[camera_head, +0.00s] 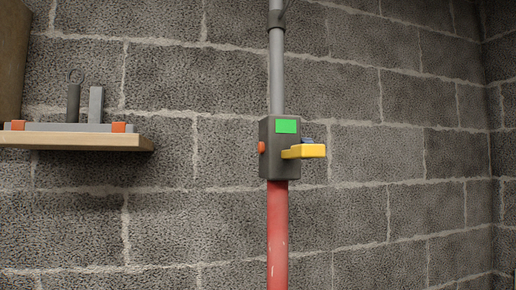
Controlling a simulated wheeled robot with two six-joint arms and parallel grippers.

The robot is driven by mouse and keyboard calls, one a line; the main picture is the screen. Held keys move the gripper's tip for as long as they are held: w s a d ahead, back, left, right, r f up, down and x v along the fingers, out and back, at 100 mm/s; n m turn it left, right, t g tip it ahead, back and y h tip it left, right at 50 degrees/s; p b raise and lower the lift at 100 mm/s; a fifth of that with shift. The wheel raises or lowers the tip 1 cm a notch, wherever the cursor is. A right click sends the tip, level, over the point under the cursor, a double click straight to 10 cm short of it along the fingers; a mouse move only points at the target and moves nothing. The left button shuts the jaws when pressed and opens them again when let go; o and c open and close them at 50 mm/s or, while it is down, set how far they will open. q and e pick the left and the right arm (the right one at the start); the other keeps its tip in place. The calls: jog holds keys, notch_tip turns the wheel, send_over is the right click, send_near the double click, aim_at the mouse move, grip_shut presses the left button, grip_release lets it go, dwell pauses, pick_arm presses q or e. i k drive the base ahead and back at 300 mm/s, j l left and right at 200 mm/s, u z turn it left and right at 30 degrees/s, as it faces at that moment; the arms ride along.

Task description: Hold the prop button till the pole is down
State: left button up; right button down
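A vertical pole stands in front of the block wall in the middle of the head view. Its upper part is a grey tube (277,75) and its lower part is a thicker red tube (277,235). A dark grey box (268,165) joins the two tubes. The box carries a green panel (286,126), an orange-red button (262,147) on its left side and a yellow lever (305,152) sticking out to the right. Neither of my grippers is in view.
A wooden shelf (75,142) at the left holds a grey base with two upright pieces (96,104) and orange end blocks (119,127). A brown panel (12,55) stands at the upper left. The wall corner is at the far right. Space around the box looks clear.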

aim_at(260, 147)
jog(key=k+j+z, duration=0.15)
jog(key=j, duration=1.9)
jog(key=i, duration=0.05)
